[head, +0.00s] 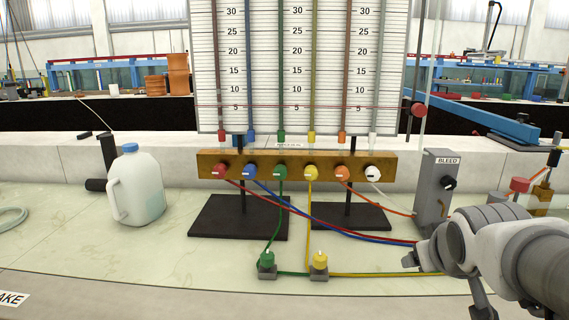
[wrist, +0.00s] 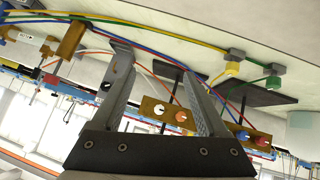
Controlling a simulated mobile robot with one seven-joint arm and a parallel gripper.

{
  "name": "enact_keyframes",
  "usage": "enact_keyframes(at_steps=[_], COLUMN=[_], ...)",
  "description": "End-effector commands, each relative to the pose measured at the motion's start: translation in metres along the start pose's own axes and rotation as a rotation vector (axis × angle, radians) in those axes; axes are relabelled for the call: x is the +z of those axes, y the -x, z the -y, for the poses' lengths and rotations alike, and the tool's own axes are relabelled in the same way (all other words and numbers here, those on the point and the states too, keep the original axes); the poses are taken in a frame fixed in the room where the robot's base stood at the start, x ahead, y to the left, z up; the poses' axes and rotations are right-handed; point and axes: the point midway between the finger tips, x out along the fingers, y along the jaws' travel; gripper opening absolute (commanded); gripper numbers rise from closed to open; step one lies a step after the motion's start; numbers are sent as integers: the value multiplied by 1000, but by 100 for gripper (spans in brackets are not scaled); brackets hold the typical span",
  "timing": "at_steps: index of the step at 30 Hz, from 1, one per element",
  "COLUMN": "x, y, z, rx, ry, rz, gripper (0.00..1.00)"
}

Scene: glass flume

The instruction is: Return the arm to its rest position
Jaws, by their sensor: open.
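My arm reaches in from the right edge of the head view, low over the front right of the bench. My gripper (head: 447,280) is in front of the grey BLEED box (head: 437,190) and right of the yellow-topped valve (head: 320,262). In the wrist view my gripper (wrist: 158,68) has its two fingers wide apart with nothing held between them. That view is turned over, and the brass valve block (wrist: 166,114) with its knobs shows beyond the fingers. I cannot tell whether the fingers touch the hoses.
A scaled tube board (head: 297,65) stands above the brass block (head: 297,158). Coloured hoses cross the bench toward my gripper. A green-topped valve (head: 267,262) sits at the front. A milky jug (head: 136,188) stands left. The bench's front left is mostly clear.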

Motion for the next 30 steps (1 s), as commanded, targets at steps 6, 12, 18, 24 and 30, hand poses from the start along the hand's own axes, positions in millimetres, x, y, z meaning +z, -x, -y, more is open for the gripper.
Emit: enact_keyframes(at_steps=[6,12,18,24,30], x=[66,86,56,26,-3], y=[54,104,133,161,190], z=[68,92,82,71,61], rx=[-155,-236,-234,-233,-233], ry=[-66,-88,-87,-87,-86], rz=[179,298,298,298,297], gripper=[76,76,76,76,76])
